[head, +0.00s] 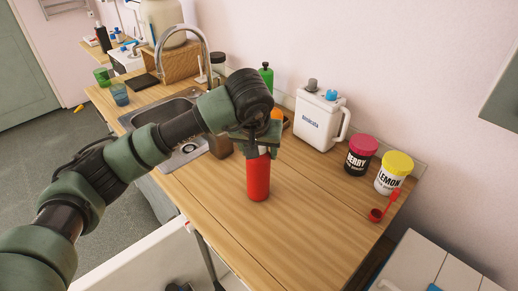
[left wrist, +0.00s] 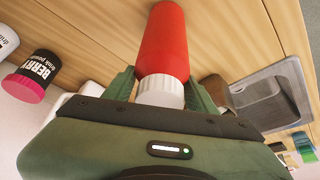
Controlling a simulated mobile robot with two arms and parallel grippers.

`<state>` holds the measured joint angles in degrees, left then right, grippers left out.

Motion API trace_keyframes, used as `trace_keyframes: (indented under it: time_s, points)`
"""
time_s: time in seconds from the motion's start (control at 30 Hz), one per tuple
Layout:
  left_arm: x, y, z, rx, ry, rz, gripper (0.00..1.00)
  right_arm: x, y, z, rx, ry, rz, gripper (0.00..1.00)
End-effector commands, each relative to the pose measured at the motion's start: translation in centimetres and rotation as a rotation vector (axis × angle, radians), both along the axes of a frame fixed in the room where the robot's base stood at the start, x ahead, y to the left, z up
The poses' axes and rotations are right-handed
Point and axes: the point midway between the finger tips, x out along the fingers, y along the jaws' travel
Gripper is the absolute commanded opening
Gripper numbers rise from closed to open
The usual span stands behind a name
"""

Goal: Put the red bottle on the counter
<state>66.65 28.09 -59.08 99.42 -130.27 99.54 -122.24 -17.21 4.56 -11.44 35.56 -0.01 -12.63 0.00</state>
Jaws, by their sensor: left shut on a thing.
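The red bottle (head: 258,178) is upright at the wooden counter (head: 210,205), beneath my left gripper (head: 256,143). My left gripper is shut on the bottle near its white cap. In the left wrist view the red bottle (left wrist: 164,45) lies between the two green fingers (left wrist: 160,88), with its white cap toward the palm. The bottle's base appears at or just above the counter top; I cannot tell if it touches. My right gripper is not in view.
Behind are a white jug (head: 320,118), a green bottle (head: 266,76), a black jar with pink lid (head: 360,156), a yellow-lidded jar (head: 393,174) and a red scoop (head: 384,206). The sink (head: 185,145) lies left. The counter's front is clear.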

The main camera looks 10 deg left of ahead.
Motion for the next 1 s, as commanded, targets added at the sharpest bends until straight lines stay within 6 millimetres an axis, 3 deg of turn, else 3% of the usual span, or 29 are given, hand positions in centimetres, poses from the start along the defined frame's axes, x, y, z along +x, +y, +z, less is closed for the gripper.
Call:
trace_keyframes:
  time_s: [0.1,0.13,0.2,0.63,1.0]
  points:
    - [0.1,0.0,-0.3,-0.001,-0.003,0.000,0.00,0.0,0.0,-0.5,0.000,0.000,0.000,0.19]
    - [0.0,0.0,-0.3,0.000,-0.001,0.001,0.62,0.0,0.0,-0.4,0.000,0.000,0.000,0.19]
    - [0.0,0.0,-0.2,0.000,0.000,0.001,0.78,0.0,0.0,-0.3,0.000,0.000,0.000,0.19]
    - [-0.1,0.0,0.4,0.000,-0.001,0.000,0.78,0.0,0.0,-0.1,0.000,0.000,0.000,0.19]
    - [-3.1,-0.1,7.2,-0.002,-0.006,-0.001,0.78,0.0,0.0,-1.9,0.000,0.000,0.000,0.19]
